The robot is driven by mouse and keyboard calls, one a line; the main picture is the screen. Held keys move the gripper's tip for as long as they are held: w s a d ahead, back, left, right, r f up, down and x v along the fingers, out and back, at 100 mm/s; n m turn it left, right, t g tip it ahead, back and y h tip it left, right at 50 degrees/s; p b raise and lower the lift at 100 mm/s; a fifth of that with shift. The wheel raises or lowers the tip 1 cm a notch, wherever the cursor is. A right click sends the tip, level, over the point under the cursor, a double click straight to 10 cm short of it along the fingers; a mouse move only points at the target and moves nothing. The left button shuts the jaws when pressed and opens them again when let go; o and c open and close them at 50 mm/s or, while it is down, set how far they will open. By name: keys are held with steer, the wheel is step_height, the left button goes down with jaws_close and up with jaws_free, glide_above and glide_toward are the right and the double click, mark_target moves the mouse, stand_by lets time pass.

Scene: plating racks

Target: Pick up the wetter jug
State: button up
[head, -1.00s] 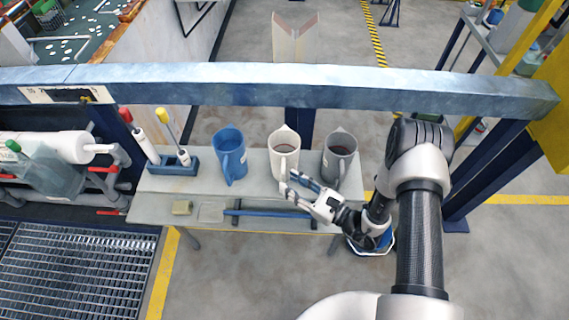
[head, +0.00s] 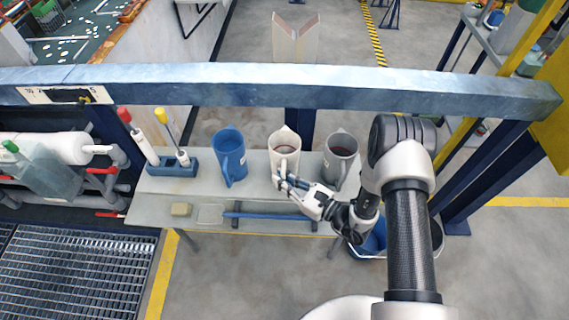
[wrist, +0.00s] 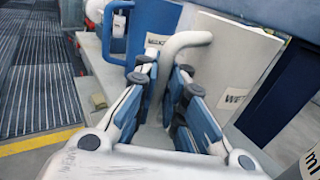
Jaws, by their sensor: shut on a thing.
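The white jug (head: 285,143) stands upright on the bench between the blue jug (head: 230,152) and the grey jug (head: 340,158). Its handle faces me, and a label starting "WE" shows on its side in the wrist view (wrist: 234,97). I take it as the wetter jug. My gripper (head: 281,177) is at its handle. In the wrist view my gripper's fingers (wrist: 165,85) are on either side of the white handle, shut on it. The fingers hide the lower part of the handle.
The neighbouring jugs stand close on both sides.

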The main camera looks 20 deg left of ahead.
steer(key=shift+r, duration=0.1)
jaws_close()
step_height(320, 180, up, 20)
steer(key=p, duration=0.6)
steer(key=shift+p, duration=0.35)
steer(key=shift+o, duration=1)
jaws_free()
jaws_close()
